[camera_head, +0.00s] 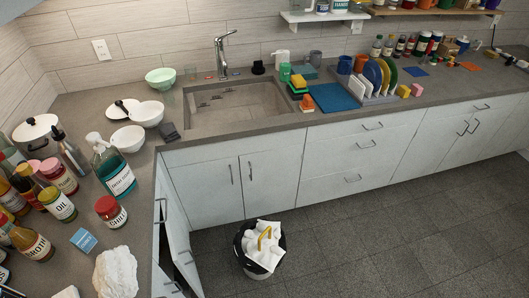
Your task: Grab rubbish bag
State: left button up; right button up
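The rubbish bag (258,253) is white with yellow handle loops (265,239) standing up at its top. It sits in a round black bin (243,265) on the floor, in front of the white sink cabinets. The bag bulges above the bin's rim, and its lower part is hidden inside. Neither of my grippers shows in this view, so nothing is seen touching the bag.
The grey floor (390,240) right of the bin is clear. A cabinet door (178,225) left of the bin appears ajar. The counter above holds a sink (235,105), a dish rack (375,98), bowls, and several bottles and jars at left.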

aim_at(273, 250)
jog(key=i+l+u, duration=0.4)
jog(key=i+l, duration=0.15)
jog(key=i+l+u, duration=0.2)
jog(key=i+l, duration=0.15)
jog(key=i+l+u, duration=0.2)
jog(key=l, duration=0.2)
jog(key=i+l+u, duration=0.15)
jog(key=i+l, duration=0.15)
jog(key=i+l+u, duration=0.2)
jog(key=l, duration=0.35)
